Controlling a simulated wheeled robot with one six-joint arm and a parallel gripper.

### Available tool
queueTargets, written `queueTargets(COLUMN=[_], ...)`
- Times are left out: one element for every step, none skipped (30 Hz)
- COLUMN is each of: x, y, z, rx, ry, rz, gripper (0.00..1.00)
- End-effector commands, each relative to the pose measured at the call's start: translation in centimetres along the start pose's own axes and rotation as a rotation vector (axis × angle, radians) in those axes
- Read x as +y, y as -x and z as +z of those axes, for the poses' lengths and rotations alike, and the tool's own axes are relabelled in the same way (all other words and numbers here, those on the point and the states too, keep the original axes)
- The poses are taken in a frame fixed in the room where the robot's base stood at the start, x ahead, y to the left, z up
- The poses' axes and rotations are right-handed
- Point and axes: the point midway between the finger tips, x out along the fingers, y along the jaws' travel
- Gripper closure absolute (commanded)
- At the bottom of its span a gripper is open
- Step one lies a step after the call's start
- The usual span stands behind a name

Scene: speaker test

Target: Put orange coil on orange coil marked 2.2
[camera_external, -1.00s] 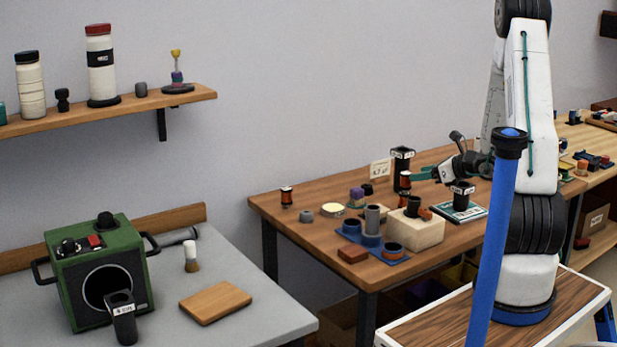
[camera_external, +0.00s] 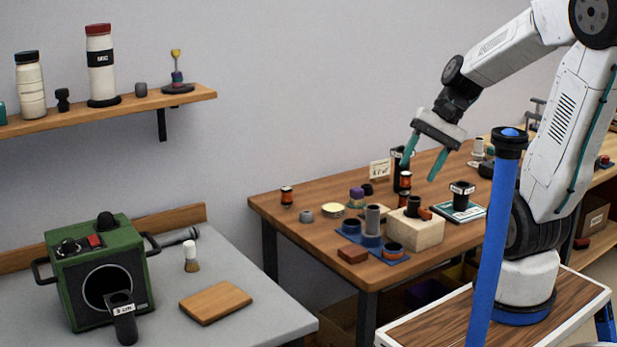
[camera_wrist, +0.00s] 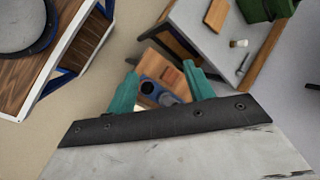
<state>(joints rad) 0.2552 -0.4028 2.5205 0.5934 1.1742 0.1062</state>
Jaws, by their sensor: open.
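One orange coil (camera_external: 287,197), dark at both ends, stands alone at the back left of the wooden table. Another orange coil (camera_external: 405,181) stands near the middle beside a tall black cup, with a further orange band (camera_external: 404,194) just below it; I cannot tell whether these are stacked. I cannot read a 2.2 marking on any coil. My gripper (camera_external: 419,173) is open and empty, its teal fingers pointing down above the table near the middle coil. In the wrist view my gripper (camera_wrist: 160,71) is open too, with no coil clearly visible between the fingers.
A blue tray (camera_external: 350,237) with cylinders and a ring sits at the table's front, beside a reddish block (camera_external: 352,255). A cream block (camera_external: 428,236) holds small parts. A black cup (camera_external: 462,190) stands on a book. A small sign (camera_external: 380,170) stands behind.

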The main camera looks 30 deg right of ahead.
Motion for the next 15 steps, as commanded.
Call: queueTargets(x=[0.7,1.4,2.2,2.8,3.3,4.0,4.3,4.7,5.1,5.4,5.5,5.8,5.9,5.9,6.0], y=[0.6,1.0,1.5,2.0,2.5,3.0,3.5,3.9,4.3,4.6,4.8,5.0,5.2,5.3,5.3], z=[1.7,2.5,3.2,3.7,4.0,4.4,4.6,4.7,4.9,4.9,5.0,5.0,5.0,5.0,5.0], rx=[0.032,0.051,0.076,0.094,0.112,0.136,0.152,0.167,0.184,0.194,0.202,0.210,0.214,0.216,0.218], ry=[0.132,0.204,0.291,0.351,0.406,0.468,0.508,0.544,0.582,0.604,0.621,0.638,0.646,0.652,0.656], rz=[0.085,0.138,0.204,0.251,0.294,0.346,0.379,0.409,0.443,0.464,0.479,0.496,0.505,0.511,0.515], gripper=[0.48,0.48,0.48,0.48,0.48,0.48,0.48,0.48,0.48,0.48,0.48,0.48,0.48,0.48,0.48])
